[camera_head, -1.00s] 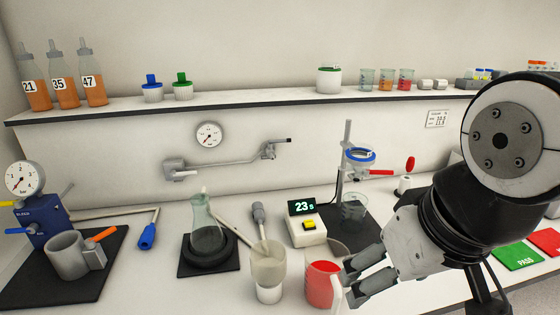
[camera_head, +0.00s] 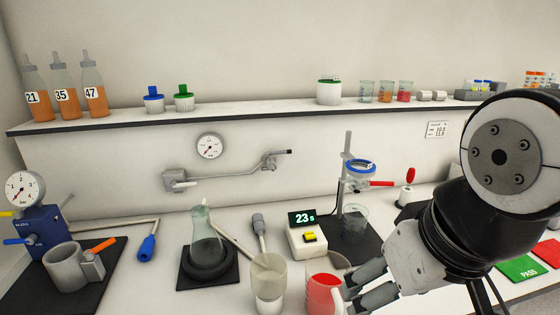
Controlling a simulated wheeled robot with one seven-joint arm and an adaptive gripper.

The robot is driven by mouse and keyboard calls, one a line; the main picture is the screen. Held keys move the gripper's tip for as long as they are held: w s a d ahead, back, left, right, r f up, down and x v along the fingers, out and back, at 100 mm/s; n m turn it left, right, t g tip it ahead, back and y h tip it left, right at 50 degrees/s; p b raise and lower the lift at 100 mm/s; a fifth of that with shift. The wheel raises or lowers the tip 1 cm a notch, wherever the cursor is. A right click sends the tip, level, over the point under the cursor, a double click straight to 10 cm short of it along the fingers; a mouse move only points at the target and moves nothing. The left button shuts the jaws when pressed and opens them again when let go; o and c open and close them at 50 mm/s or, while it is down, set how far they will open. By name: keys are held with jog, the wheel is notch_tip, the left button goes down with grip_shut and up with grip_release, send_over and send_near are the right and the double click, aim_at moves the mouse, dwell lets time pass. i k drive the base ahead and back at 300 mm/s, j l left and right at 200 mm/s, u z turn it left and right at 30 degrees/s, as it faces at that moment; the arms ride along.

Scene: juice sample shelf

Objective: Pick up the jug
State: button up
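The jug (camera_head: 322,289), clear with red contents and a pale handle on its right side, stands upright on the bench at the bottom centre of the head view. Its base is cut off by the frame edge. My gripper (camera_head: 355,289) is just to the right of the jug, at its handle. The two fingers are apart, one above the other in the picture, with their tips pointing at the handle. Whether the handle is between the tips or they touch it, I cannot tell.
A frosted beaker (camera_head: 268,287) stands close left of the jug. A timer (camera_head: 307,237) reading 23 s sits behind, with a stand (camera_head: 348,190) to its right. A shelf (camera_head: 230,113) runs along the wall.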

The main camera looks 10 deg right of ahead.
aim_at(324, 268)
jog(key=z, duration=0.4)
jog(key=k+j+z, duration=0.15)
jog(key=z, duration=0.25)
jog(key=k+j+z, duration=0.2)
jog(key=z, duration=0.25)
jog(key=k+j+z, duration=0.15)
jog(key=z, duration=0.25)
jog(key=k+j, duration=0.1)
jog(key=k, duration=0.2)
